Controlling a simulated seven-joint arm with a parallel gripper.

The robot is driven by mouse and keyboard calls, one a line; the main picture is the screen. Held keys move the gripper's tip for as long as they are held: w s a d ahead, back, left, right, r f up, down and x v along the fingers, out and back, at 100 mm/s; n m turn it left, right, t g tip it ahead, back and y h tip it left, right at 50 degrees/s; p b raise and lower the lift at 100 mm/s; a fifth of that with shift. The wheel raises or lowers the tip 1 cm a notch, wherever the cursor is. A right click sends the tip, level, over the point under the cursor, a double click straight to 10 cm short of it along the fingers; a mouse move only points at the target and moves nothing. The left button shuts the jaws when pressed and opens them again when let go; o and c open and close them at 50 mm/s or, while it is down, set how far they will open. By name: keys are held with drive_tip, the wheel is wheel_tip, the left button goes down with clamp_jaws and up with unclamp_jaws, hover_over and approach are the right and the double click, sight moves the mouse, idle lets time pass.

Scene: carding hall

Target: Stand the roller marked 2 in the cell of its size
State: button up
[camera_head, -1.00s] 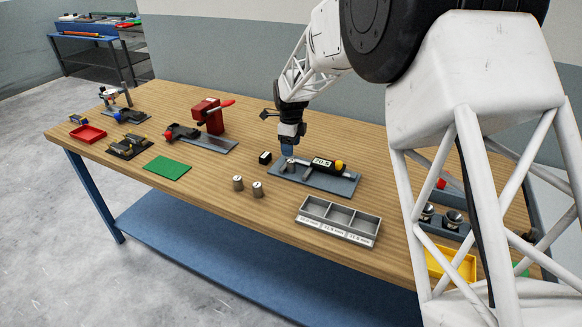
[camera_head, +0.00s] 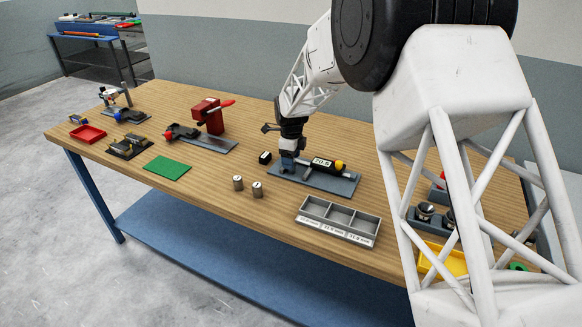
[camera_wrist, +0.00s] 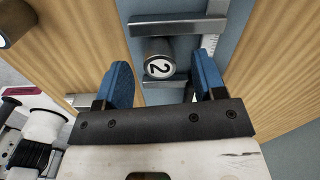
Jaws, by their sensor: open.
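The roller marked 2 (camera_wrist: 158,58) is a metal cylinder with a white end face, seen in the wrist view between the two jaws of a measuring gauge (camera_wrist: 178,26). My gripper (camera_wrist: 163,68) is open, with one blue finger on each side of the roller and gaps showing. In the head view my gripper (camera_head: 288,165) is down at the left end of the gauge plate (camera_head: 335,185) and hides the roller. The grey tray (camera_head: 325,232) has three cells that look empty. Its front labels are too small to read surely.
Two more metal rollers stand on the table, a left one (camera_head: 238,183) and a right one (camera_head: 257,190). A yellow bin (camera_head: 440,262) is at right.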

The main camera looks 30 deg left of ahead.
drive_tip(key=shift+f, duration=0.95)
clamp_jaws()
drive_tip(key=shift+r, duration=0.1)
drive_tip(key=shift+r, duration=0.75)
wheel_tip(320, 180, up, 2)
drive_tip(key=s+d+r, duration=0.1)
drive_tip(key=s+d, duration=0.8)
drive_tip(key=s, duration=0.3)
drive_tip(key=shift+s+d+r, duration=0.2)
drive_tip(key=shift+s+d, duration=0.15)
drive_tip(key=shift+d, duration=0.05)
